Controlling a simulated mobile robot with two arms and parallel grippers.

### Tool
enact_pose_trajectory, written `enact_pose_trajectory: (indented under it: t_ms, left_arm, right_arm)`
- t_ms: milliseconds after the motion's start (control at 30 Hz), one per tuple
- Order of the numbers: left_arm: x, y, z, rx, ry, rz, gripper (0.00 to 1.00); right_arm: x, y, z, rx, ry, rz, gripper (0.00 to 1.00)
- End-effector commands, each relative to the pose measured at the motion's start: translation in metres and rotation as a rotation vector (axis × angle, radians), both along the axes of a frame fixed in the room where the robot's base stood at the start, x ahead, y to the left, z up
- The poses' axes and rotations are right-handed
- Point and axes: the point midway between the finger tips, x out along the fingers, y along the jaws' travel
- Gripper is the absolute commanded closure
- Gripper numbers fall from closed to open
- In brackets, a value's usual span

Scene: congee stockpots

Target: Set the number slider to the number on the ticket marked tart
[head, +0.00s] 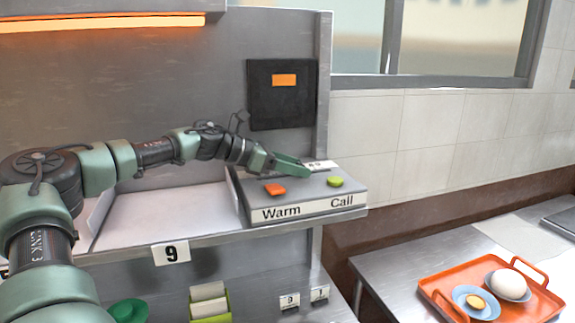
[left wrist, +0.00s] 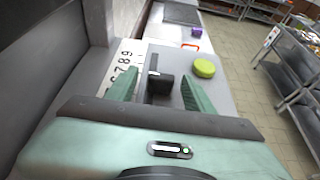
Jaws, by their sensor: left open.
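A grey control box (head: 300,198) on the ledge has an orange button over "Warm" and a green button over "Call". A white number strip (head: 322,165) lies at its back; in the left wrist view the strip (left wrist: 122,66) shows digits including 7, 8 and 9. My left gripper (head: 303,170) is low over the box. In the left wrist view my open left gripper (left wrist: 160,76) has its fingers on either side of a dark slider knob (left wrist: 160,85). I cannot tell the slider's setting. No ticket reads legibly as tart. My right gripper is out of view.
The green button (left wrist: 204,68) is just beyond the right finger. A black panel (head: 282,95) hangs behind the box. A "9" card (head: 171,252) is on the ledge front; smaller "9" (head: 289,301) and "1" (head: 320,293) cards are below. An orange tray (head: 440,292) holds dishes at right.

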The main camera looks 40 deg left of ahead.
Motion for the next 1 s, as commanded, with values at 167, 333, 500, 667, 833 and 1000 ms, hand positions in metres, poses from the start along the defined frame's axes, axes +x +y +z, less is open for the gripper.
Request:
enact_pose_trajectory:
  t_ms: [167, 333, 500, 667, 833, 1000]
  left_arm:
    - [-0.010, 0.005, 0.006, 0.000, -0.007, 0.001, 0.47]
    - [-0.024, 0.013, 0.012, 0.000, -0.008, 0.000, 0.47]
    - [-0.038, 0.020, 0.018, -0.001, -0.006, 0.000, 0.47]
    - [-0.051, 0.027, 0.023, 0.001, -0.004, -0.001, 0.47]
    - [-0.060, 0.031, 0.027, 0.000, -0.001, 0.000, 0.47]
    - [-0.062, 0.032, 0.028, 0.000, 0.001, 0.000, 0.47]
  right_arm:
    - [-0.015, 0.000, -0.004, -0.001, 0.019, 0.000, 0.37]
    - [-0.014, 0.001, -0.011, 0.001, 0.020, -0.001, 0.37]
    - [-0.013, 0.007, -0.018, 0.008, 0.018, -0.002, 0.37]
    - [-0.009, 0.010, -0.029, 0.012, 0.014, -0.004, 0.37]
    - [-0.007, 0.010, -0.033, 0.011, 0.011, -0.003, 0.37]
    - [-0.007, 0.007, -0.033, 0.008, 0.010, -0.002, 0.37]
